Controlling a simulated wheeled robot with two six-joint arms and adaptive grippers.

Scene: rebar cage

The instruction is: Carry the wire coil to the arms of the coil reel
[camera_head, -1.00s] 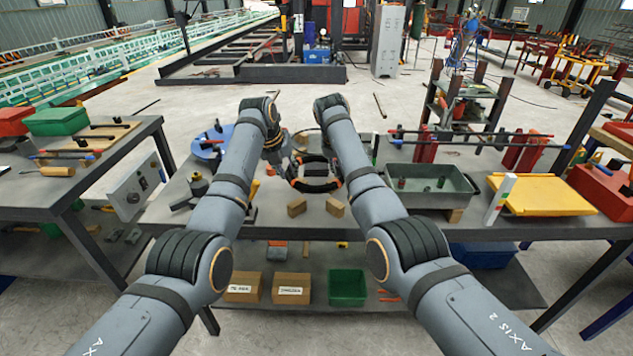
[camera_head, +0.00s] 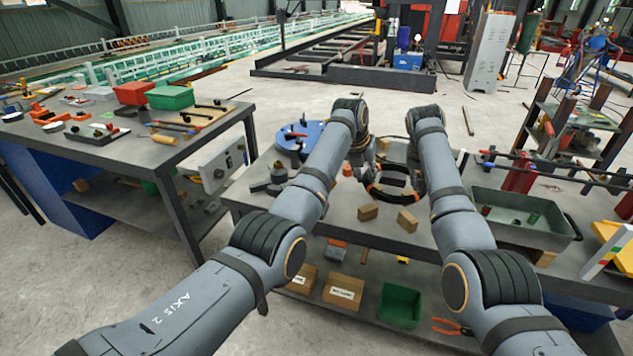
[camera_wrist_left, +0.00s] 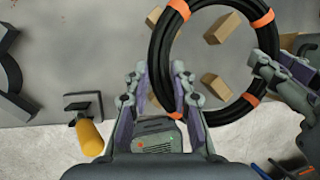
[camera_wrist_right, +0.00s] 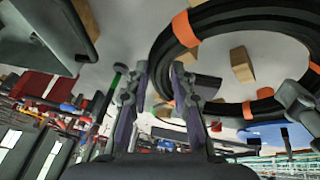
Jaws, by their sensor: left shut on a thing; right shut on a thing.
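The wire coil (camera_head: 377,194) is a black ring with orange bands, held above the middle table in the head view. My left gripper (camera_head: 368,168) is shut on its left side; in the left wrist view, the coil (camera_wrist_left: 158,50) passes between the fingers (camera_wrist_left: 160,75). My right gripper (camera_wrist_left: 268,68) is shut on the opposite side. The right wrist view shows the coil (camera_wrist_right: 163,60) between its fingers (camera_wrist_right: 160,78); in the head view my right arm hides these fingers. What looks like the coil reel (camera_head: 313,128), a blue disc with dark and red upright parts, stands left of the coil.
Two wooden blocks (camera_head: 368,212) lie on the table in front of the coil. A grey-green bin (camera_head: 520,222) stands to the right. A dark clamp-like piece (camera_head: 278,175) sits near the reel. Another table (camera_head: 130,150) with boxes and tools stands left, across a gap.

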